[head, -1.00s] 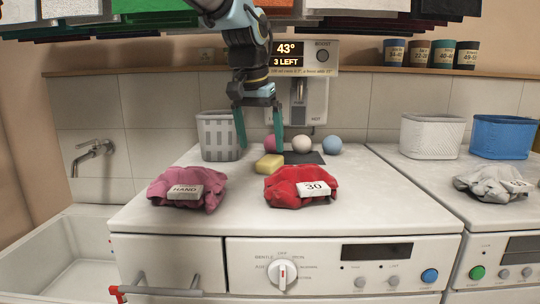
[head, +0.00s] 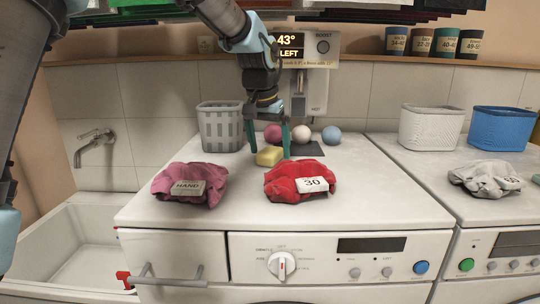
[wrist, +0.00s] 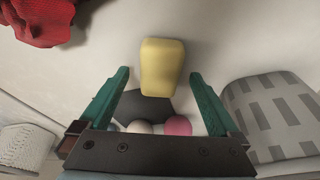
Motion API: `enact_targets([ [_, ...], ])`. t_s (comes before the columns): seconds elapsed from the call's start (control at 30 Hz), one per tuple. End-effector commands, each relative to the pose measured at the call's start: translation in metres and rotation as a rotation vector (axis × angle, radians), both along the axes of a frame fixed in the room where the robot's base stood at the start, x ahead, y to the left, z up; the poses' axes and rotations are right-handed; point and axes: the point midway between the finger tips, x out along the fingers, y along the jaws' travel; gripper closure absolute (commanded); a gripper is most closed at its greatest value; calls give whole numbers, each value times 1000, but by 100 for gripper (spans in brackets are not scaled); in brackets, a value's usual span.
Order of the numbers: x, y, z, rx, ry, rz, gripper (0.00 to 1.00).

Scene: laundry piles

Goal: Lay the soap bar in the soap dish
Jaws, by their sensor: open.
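The yellow soap bar (head: 269,157) lies on the white washing machine top (head: 350,187), behind and between the pink and red cloths. My gripper (head: 269,150) points down over it, open, with its green fingers either side of the bar in the picture. In the wrist view the soap bar (wrist: 162,66) shows between and just past the open fingertips (wrist: 159,75), with a gap on both sides. Nothing is held.
Pink, white and blue balls (head: 331,135) sit by a dark mat (head: 307,149) behind the soap. A grey basket (head: 221,127) stands close on the left. A red cloth (head: 297,181) and pink cloth (head: 189,183) lie in front. A sink (head: 70,250) is at left.

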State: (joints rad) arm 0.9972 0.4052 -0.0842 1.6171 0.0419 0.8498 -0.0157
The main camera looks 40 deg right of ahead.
Motion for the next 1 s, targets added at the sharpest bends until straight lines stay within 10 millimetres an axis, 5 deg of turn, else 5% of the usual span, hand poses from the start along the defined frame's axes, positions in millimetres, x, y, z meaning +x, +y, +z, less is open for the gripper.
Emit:
enact_targets([
  [0.87, 0, 0, 1, 0, 0, 0, 98],
  [1.0, 0, 0, 1, -1, 0, 0, 100],
])
